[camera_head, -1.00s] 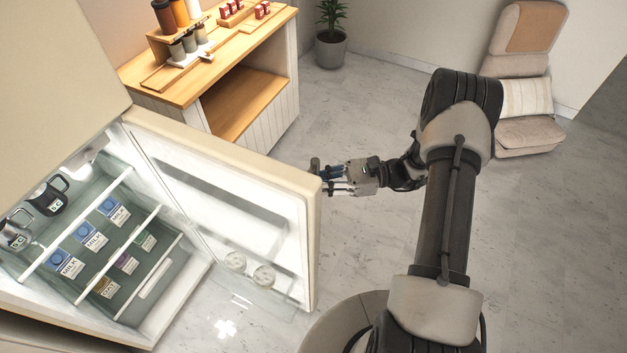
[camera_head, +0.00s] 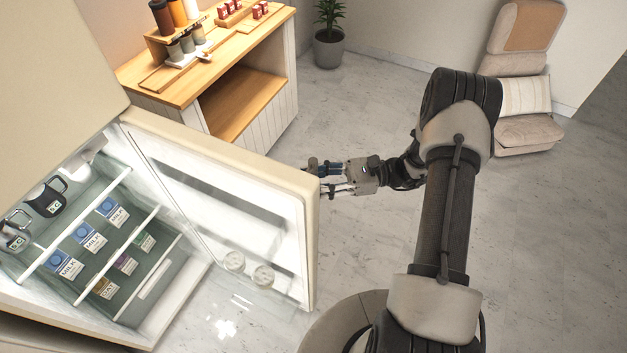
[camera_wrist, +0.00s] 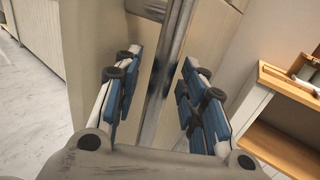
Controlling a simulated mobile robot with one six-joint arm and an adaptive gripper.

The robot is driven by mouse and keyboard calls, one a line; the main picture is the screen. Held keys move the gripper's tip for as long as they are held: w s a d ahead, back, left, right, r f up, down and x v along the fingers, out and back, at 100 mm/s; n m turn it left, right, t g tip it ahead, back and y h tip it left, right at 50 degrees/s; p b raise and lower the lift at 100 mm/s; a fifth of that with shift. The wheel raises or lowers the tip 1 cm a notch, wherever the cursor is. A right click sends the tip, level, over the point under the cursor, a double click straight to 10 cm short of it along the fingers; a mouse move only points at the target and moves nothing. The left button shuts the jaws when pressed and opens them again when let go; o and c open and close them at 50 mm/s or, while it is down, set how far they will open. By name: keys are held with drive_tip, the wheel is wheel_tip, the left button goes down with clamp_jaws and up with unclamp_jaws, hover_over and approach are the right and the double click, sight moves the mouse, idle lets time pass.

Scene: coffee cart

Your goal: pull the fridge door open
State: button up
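The fridge door (camera_head: 255,165) is cream-coloured and stands wide open, swung out from the lit fridge (camera_head: 150,290). My gripper (camera_head: 318,178) is at the outer side of the door, near its free edge. In the wrist view a grey metal handle bar (camera_wrist: 172,55) runs between the two blue-padded fingers of my gripper (camera_wrist: 160,68). The fingers are spread, with gaps visible on both sides of the bar. The handle is mostly hidden in the head view.
Milk cartons (camera_head: 90,237) and dark jugs (camera_head: 47,197) stand inside the fridge. A wooden-topped counter (camera_head: 225,75) with cups stands behind the door. A potted plant (camera_head: 328,45) and a beige chair (camera_head: 525,95) are farther back. The floor (camera_head: 550,240) at right is clear.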

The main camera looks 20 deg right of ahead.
drive_tip(key=s+d, duration=0.1)
drive_tip(key=d, duration=1)
drive_tip(key=shift+s+d, duration=0.4)
drive_tip(key=s+a+r+n+g+h, duration=0.1)
drive_tip(key=a+r+n+h, duration=0.2)
drive_tip(key=r, duration=0.1)
drive_tip(key=s+a+r+n+g+h, duration=0.2)
drive_tip(key=a+r+n+h, duration=0.1)
drive_tip(key=r, duration=0.2)
drive_tip(key=s+a+r+n+g+h, duration=0.2)
drive_tip(key=a+r+n+h, duration=0.1)
drive_tip(key=r, duration=0.2)
drive_tip(key=shift+s+a, duration=0.25)
drive_tip(key=shift+a, duration=0.15)
drive_tip(key=s+a+r+n+t+h, duration=0.1)
drive_tip(key=s+r+n+t+h, duration=0.2)
drive_tip(key=s, duration=0.4)
drive_tip(key=s+r+n+t+h, duration=0.3)
drive_tip(key=s+r+n+h, duration=0.1)
drive_tip(key=s+n, duration=0.3)
drive_tip(key=shift+a+r+n+t+h, duration=0.15)
drive_tip(key=shift+a+n+t+h, duration=0.25)
drive_tip(key=shift+h, duration=0.5)
drive_tip(key=shift+a, duration=0.1)
drive_tip(key=shift+c, duration=0.6)
